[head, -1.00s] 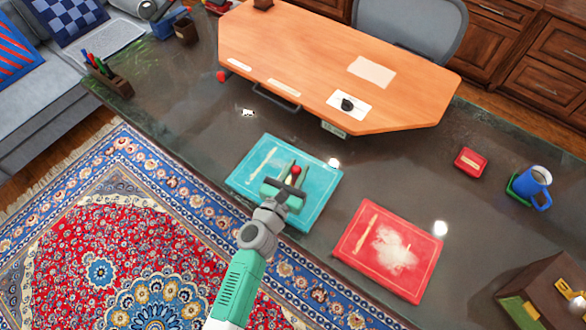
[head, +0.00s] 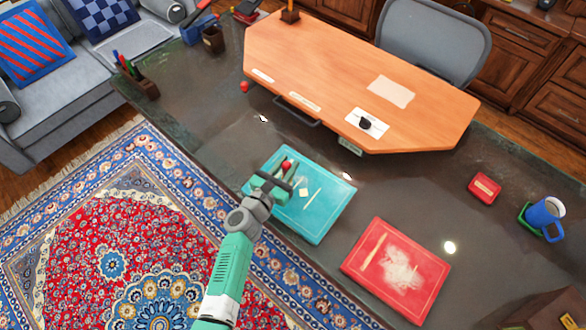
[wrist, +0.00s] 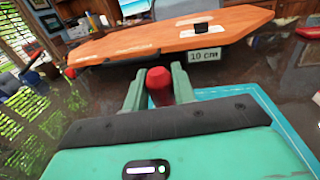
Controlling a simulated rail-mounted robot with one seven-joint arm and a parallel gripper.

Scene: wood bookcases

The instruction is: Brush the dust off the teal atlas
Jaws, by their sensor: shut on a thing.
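The teal atlas (head: 325,213) lies flat on the dark desk, with a cream stripe and a small pale mark on its cover. I see no white dust patch on the part that shows; its left part is hidden by my gripper. My gripper (head: 283,172) is over the atlas's upper left side, shut on a red-tipped thing (head: 287,165), which also shows between the fingers in the wrist view (wrist: 159,86). Its lower end is hidden, so I cannot tell whether it touches the cover.
A red book (head: 390,290) with a whitish dust patch lies to the right. A raised orange wood top (head: 330,70) stands behind the atlas. A red box (head: 484,187) and blue mug (head: 545,215) are at the right.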

